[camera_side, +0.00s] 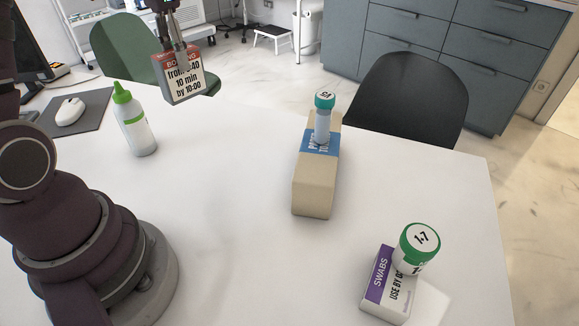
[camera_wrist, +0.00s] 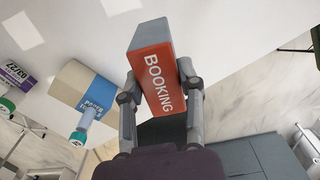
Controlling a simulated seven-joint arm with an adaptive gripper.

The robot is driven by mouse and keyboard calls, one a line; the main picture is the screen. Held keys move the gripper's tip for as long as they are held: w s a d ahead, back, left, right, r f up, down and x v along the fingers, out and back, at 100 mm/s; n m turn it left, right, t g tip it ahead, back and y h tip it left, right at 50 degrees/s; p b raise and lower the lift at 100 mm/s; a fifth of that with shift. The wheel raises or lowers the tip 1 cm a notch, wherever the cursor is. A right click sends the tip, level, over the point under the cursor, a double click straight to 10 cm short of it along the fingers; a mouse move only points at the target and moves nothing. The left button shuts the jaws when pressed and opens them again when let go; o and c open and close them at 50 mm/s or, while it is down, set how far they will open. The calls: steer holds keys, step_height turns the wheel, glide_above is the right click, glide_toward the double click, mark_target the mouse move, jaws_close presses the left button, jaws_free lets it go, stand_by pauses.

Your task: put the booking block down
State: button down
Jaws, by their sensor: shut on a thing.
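A green-capped bottle (camera_side: 134,120) stands left on the table. A beige block (camera_side: 313,185) with a blue label and teal-capped tube (camera_side: 322,125) is at centre right. A swabs box (camera_side: 388,290) and green-lidded jar (camera_side: 417,247) are front right. The table's middle is bare.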

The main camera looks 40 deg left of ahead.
step_height(320, 180, down, 15)
steer(key=shift+a+r, duration=0.1)
steer(key=shift+a, duration=0.05)
stand_by(0.4)
steer(key=c, duration=0.7)
jaws_free()
step_height(320, 180, up, 12)
steer(key=s+d+r+t, duration=0.1)
steer(key=s+d+t, duration=0.1)
steer(key=d, duration=0.5)
steer(key=s+d+r+t, duration=0.2)
steer(key=s+d+t, duration=0.1)
steer(key=s+d, duration=0.2)
steer(key=shift+s+d+r+t, duration=0.25)
steer(key=shift+d+r+t, duration=0.05)
steer(key=shift+d, duration=0.75)
